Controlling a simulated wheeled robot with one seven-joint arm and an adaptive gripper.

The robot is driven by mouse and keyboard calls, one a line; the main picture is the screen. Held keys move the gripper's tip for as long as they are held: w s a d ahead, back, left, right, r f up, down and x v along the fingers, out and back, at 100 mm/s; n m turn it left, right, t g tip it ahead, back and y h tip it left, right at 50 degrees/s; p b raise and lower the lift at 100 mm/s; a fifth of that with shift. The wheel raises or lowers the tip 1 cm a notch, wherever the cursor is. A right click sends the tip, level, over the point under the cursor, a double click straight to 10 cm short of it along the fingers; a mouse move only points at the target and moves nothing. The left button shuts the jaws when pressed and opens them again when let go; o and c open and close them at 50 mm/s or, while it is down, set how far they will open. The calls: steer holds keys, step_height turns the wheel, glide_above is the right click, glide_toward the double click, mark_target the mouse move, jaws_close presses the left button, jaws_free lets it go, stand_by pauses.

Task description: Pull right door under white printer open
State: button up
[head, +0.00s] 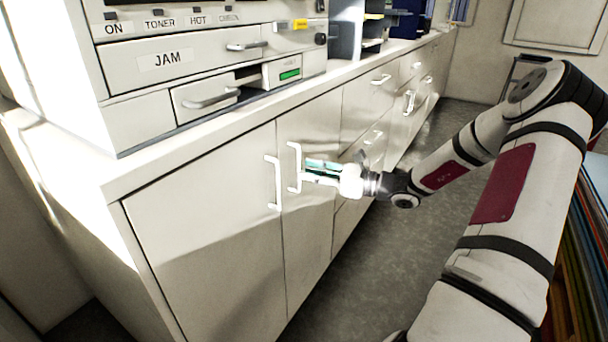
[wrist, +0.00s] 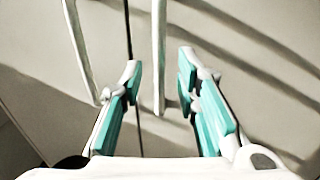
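The white printer (head: 200,65) stands on the cabinet counter. Below it are a left door (head: 205,220) and a right door (head: 308,235), both shut with a thin seam between them. The right door's white bar handle (head: 294,167) stands upright just right of the left door's handle (head: 273,183). My gripper (head: 308,172) is open at the right door's handle. In the wrist view, that handle (wrist: 159,50) runs between the two teal fingers of my gripper (wrist: 160,68), with gaps on both sides. The left door's handle (wrist: 78,45) lies outside the left finger.
More drawers and doors with handles (head: 409,101) continue along the cabinet to the right. The grey floor (head: 390,265) in front of the cabinet is clear. Colourful upright items (head: 588,250) stand at the right edge. Trays (head: 375,28) sit farther along the counter.

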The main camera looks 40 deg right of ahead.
steer(key=shift+x, duration=1.05)
jaws_close()
steer(key=shift+s, duration=0.1)
